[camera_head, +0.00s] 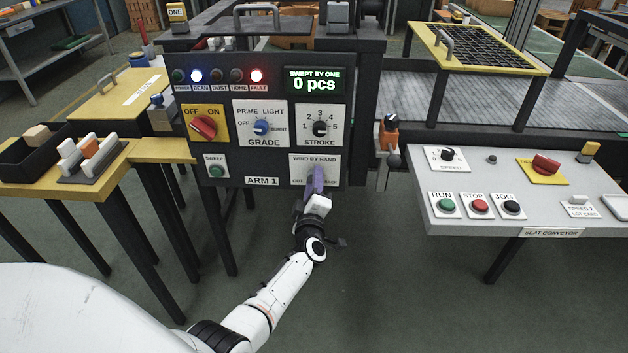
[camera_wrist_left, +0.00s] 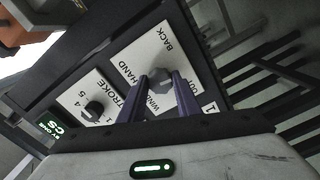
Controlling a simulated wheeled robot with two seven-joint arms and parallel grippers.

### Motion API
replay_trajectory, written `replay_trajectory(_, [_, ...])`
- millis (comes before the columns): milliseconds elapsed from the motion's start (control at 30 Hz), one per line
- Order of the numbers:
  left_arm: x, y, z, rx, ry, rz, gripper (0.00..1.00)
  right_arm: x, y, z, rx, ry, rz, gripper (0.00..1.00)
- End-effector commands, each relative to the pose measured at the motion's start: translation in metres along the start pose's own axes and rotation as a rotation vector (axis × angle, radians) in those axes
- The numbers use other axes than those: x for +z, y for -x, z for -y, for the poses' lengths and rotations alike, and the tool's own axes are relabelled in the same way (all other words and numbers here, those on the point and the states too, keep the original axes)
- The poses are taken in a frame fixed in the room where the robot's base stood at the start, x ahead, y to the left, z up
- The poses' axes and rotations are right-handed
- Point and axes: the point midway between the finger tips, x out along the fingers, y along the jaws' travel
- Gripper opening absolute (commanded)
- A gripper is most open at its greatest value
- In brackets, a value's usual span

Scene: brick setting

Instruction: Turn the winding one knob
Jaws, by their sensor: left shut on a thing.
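The winding knob is a dark grey knob on a white plate marked "WIND BY HAND", with "OUT" and "BACK" below, at the lower right of the dark ARM 1 panel (camera_head: 263,110). In the head view my left gripper (camera_head: 317,180) is in front of this plate (camera_head: 301,162) and hides the knob. In the left wrist view the knob (camera_wrist_left: 159,78) sits between the purple fingers of my left gripper (camera_wrist_left: 160,85), which is shut on it. My right gripper is not in view.
The panel also bears a red OFF/ON switch (camera_head: 204,127), a blue GRADE knob (camera_head: 261,127), a black STROKE knob (camera_head: 319,127) and a green SWEEP button (camera_head: 216,171). A slat conveyor console (camera_head: 470,226) stands at right, a yellow bench (camera_head: 160,150) at left.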

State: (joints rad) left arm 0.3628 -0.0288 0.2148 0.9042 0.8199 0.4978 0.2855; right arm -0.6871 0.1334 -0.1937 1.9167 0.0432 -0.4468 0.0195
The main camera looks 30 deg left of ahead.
Motion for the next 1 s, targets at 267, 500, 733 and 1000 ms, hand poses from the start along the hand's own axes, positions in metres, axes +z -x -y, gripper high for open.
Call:
replay_trajectory(267, [0.0011,0.0007,0.0012,-0.002,-0.018,0.002,0.08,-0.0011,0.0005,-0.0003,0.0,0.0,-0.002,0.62])
replay_trajectory(500, [0.0011,0.0007,0.0012,-0.002,-0.016,0.002,0.32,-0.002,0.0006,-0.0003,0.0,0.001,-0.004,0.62])
replay_trajectory(733, [0.0007,0.0004,0.0007,-0.001,-0.016,0.001,0.49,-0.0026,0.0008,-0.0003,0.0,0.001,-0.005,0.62])
replay_trajectory(1000, [0.0032,0.0046,-0.0015,-0.001,-0.015,0.003,0.49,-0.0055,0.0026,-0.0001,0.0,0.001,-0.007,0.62])
